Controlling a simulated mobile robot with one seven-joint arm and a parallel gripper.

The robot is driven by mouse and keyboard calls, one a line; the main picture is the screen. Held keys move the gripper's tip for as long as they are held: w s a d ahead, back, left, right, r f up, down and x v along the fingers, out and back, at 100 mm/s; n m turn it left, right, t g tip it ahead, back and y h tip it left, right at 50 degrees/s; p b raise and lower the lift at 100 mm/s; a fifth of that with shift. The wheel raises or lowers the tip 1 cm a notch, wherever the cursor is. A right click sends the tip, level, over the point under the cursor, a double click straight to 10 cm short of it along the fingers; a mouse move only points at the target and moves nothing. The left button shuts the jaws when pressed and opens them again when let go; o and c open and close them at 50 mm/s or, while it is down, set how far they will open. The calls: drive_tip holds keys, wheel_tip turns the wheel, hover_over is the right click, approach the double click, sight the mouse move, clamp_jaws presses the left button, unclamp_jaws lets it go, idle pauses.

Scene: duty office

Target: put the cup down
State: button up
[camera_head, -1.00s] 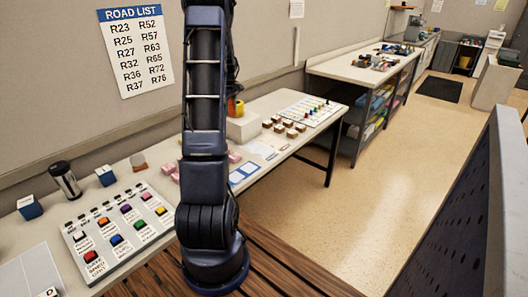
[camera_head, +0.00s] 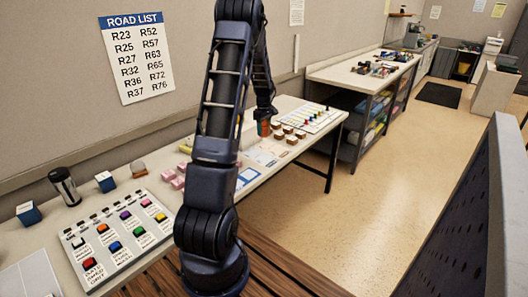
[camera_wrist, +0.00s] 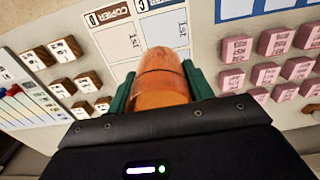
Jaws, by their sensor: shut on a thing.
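My gripper (camera_wrist: 160,85) is shut on an orange-brown cup (camera_wrist: 162,82), with a green finger on each side of it in the wrist view. In the head view the cup (camera_head: 264,129) hangs below my gripper (camera_head: 265,118), upright or nearly so, over the far part of the long white table (camera_head: 208,205). I cannot tell whether its base touches the table. The cup is beside the brown-sided blocks and the printed cards. Its lower part is hard to make out.
Several brown-sided blocks (camera_head: 289,132) stand right of the cup, with a peg board (camera_head: 312,118) behind. Pink blocks (camera_head: 171,180) lie to the left. Cards (camera_wrist: 160,30) lie in front of the cup in the wrist view. A button panel (camera_head: 118,232) and a dark tumbler (camera_head: 64,186) are nearer.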

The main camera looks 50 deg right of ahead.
wheel_tip(320, 180, down, 13)
drive_tip(key=shift+r, duration=0.1)
idle(0.5)
drive_tip(key=o, duration=1)
drive_tip(key=shift+c, duration=0.2)
wheel_tip(320, 180, up, 12)
drive_tip(key=shift+r, duration=0.1)
